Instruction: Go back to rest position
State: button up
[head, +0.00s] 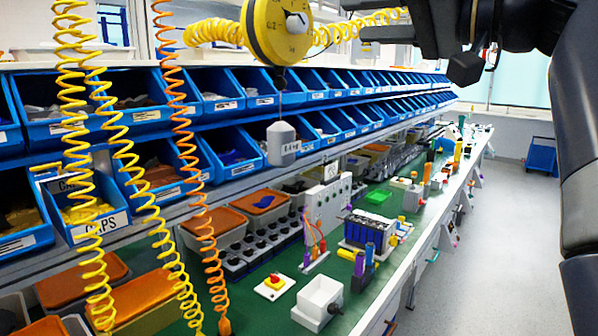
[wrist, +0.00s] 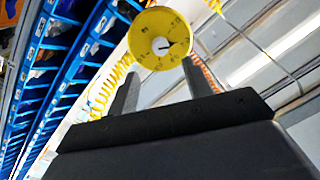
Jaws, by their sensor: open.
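In the wrist view the yellow dial (wrist: 160,39) shows beyond the fingertips, with a dark pointer on the knob directed to the right. My gripper (head: 368,32) is at the top of the head view, to the right of the dial and apart from it. In the wrist view its two fingers (wrist: 158,82) stand wide apart with nothing between them. My dark arm runs down the right side of the head view.
Rows of blue bins (head: 230,92) line the left side above a green workbench (head: 375,198) with many small items. Yellow coiled hoses (head: 85,150) and an orange one (head: 185,130) hang at the left. A grey weight (head: 282,143) hangs below the dial. The grey floor (head: 490,230) at right is clear.

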aim_at(302, 23)
jog(key=p+x, duration=0.1)
jog(key=x, duration=0.7)
jog(key=shift+w+a+r, duration=0.15)
jog(key=shift+a, duration=0.2)
jog(key=m+p, duration=0.1)
jog(key=m, duration=0.2)
jog(key=shift+d, duration=0.15)
jog(key=m+p, duration=0.3)
jog(key=m, duration=0.3)
jog(key=shift+m+t, duration=0.3)
jog(key=shift+m, duration=0.1)
jog(key=m+p, duration=0.2)
jog(key=m, duration=0.2)
jog(key=shift+m, duration=0.4)
jog(key=m+p, duration=0.2)
jog(key=m, duration=0.1)
jog(key=shift+h, duration=0.3)
jog(key=shift+m, duration=0.3)
